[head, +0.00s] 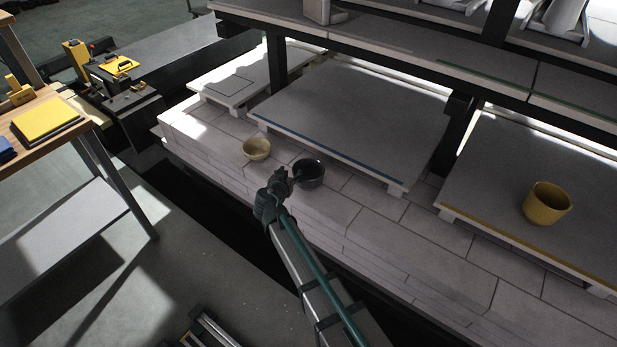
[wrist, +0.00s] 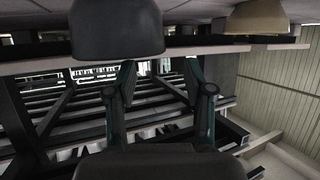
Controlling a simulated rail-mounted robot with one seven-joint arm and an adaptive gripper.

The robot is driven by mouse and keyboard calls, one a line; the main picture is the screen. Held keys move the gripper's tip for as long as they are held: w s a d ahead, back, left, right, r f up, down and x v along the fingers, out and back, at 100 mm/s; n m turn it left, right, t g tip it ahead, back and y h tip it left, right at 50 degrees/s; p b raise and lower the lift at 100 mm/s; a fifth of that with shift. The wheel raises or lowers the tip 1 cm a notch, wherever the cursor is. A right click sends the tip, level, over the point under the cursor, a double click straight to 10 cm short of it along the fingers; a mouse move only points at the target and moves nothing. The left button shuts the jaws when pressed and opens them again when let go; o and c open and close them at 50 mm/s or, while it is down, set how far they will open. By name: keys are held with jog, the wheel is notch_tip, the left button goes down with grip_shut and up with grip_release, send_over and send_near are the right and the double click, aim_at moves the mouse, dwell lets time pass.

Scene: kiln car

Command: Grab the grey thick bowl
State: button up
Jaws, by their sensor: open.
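The thick bowl is dark grey, nearly black, and stands upright on the pale brick ledge (head: 309,173) in the head view. In the wrist view, which looks upside down, the grey bowl (wrist: 117,28) is large at the top, left of centre. My gripper (head: 287,178) is at the bowl's left near side in the head view; whether it touches the bowl I cannot tell. In the wrist view my gripper (wrist: 160,75) has its two fingers apart with nothing between them. The bowl lies outside the finger gap in that view.
A cream bowl (head: 256,149) stands left of the grey bowl; it also shows in the wrist view (wrist: 257,17). A raised grey slab (head: 350,115) lies behind, under a dark-framed shelf. A yellow cup (head: 546,203) stands on the right slab (head: 490,175). The ledge right of the grey bowl is bare.

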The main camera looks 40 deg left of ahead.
aim_at(298, 164)
jog(key=shift+d+p+x, duration=0.15)
jog(key=shift+p+x, duration=0.25)
jog(key=shift+x, duration=1.4)
jog(key=shift+d+p+x, duration=0.15)
jog(key=shift+p+x, duration=0.25)
jog(key=shift+x, duration=1.4)
jog(key=shift+w, duration=0.15)
grip_shut()
